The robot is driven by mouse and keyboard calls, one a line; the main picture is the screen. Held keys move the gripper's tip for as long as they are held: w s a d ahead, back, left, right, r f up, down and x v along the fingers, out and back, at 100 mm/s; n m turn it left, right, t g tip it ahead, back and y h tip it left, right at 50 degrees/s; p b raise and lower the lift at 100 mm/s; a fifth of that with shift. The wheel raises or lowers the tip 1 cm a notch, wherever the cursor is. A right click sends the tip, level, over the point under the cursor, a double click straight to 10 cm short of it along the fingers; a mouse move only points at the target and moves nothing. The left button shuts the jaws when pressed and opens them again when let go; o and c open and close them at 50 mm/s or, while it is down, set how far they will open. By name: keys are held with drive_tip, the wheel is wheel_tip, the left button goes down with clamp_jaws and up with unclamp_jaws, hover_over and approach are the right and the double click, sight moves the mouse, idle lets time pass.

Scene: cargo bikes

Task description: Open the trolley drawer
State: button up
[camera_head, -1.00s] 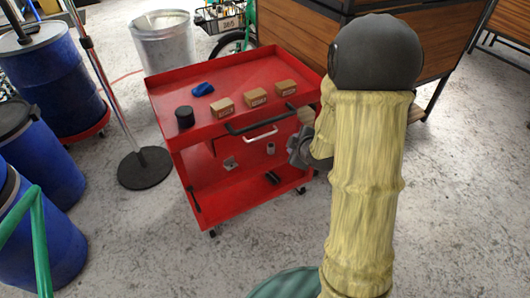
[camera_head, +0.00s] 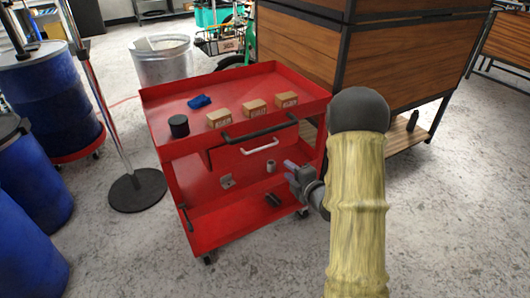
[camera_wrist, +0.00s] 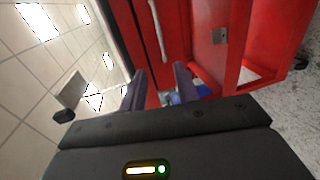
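The red trolley (camera_head: 152,104) stands in the middle of the head view. Its drawer front (camera_head: 226,160) is under the top tray, with a pale bar handle (camera_head: 260,146) on it. In the wrist view this handle (camera_wrist: 158,30) shows upright near the top, beyond the fingers. My gripper (camera_head: 291,170) is right of and below the handle in the head view, apart from it. In the wrist view my gripper (camera_wrist: 160,84) has its two fingers spread with nothing held between them. The drawer looks closed.
A black push bar (camera_head: 260,128) runs along the tray's front edge, above the drawer handle. Boxes (camera_head: 255,108), a black cylinder (camera_head: 179,126) and a blue item (camera_head: 199,101) sit on top. A stand base (camera_head: 137,190) is at left. Front floor is clear.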

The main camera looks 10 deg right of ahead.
drive_tip(key=b+x, duration=0.1)
drive_tip(key=x, duration=1.6)
drive_tip(key=shift+w+b, duration=0.2)
drive_tip(key=shift+b, duration=0.15)
clamp_jaws()
